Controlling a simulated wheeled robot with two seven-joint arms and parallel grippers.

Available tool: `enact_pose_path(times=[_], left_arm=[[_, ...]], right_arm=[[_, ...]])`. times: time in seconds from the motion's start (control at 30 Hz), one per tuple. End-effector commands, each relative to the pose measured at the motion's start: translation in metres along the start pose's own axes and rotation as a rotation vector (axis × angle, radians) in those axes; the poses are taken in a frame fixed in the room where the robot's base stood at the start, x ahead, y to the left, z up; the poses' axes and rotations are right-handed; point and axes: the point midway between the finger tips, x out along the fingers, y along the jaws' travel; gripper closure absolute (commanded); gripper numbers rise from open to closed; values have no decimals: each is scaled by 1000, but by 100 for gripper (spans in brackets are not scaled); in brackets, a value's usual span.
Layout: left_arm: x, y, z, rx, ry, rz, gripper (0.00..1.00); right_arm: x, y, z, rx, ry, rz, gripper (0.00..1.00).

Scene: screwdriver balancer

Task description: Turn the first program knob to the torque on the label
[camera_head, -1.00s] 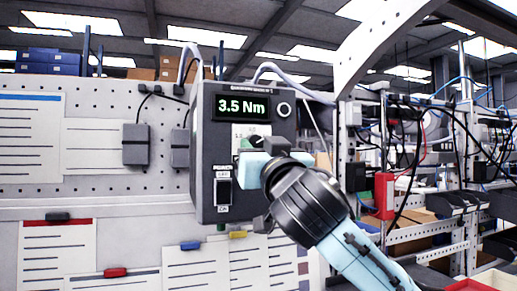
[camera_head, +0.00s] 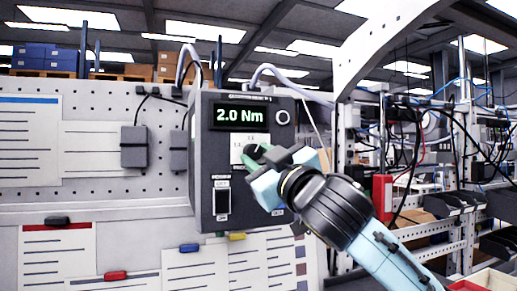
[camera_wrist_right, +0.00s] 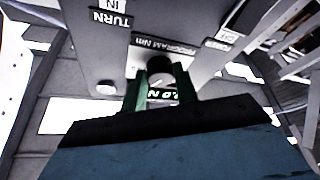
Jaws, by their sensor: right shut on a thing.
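The dark control box (camera_head: 205,140) is mounted on the pegboard, and its green display (camera_head: 240,116) reads 2.0 Nm. The program knob (camera_wrist_right: 160,69) is dark and round, and shows in the right wrist view under a "PROGRAM Nm" marking. My right gripper (camera_head: 262,153) is shut on the knob, with its green fingers (camera_wrist_right: 160,88) on either side of it. In the head view the gripper hides most of the knob and part of the white dial scale (camera_head: 246,138). I cannot make out a label stating a torque. My left gripper is not in view.
A power switch (camera_head: 222,202) sits low on the box, and a round button (camera_head: 282,117) is beside the display. Several paper sheets (camera_head: 54,259) hang on the wall. Shelving with cables and a red box (camera_head: 382,192) stands to the right.

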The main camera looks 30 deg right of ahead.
Motion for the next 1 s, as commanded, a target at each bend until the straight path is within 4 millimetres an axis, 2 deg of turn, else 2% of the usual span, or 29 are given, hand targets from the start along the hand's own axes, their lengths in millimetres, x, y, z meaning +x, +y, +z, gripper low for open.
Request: enact_pose_path(times=[0.1, 0.5, 1.0], left_arm=[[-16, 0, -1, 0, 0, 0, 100], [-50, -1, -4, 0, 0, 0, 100], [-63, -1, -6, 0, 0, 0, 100]], right_arm=[[1, 4, -2, -104, -3, -42, 93], [1, 6, -3, -374, -2, -154, 93], [1, 6, -2, -480, 1, -198, 93]])
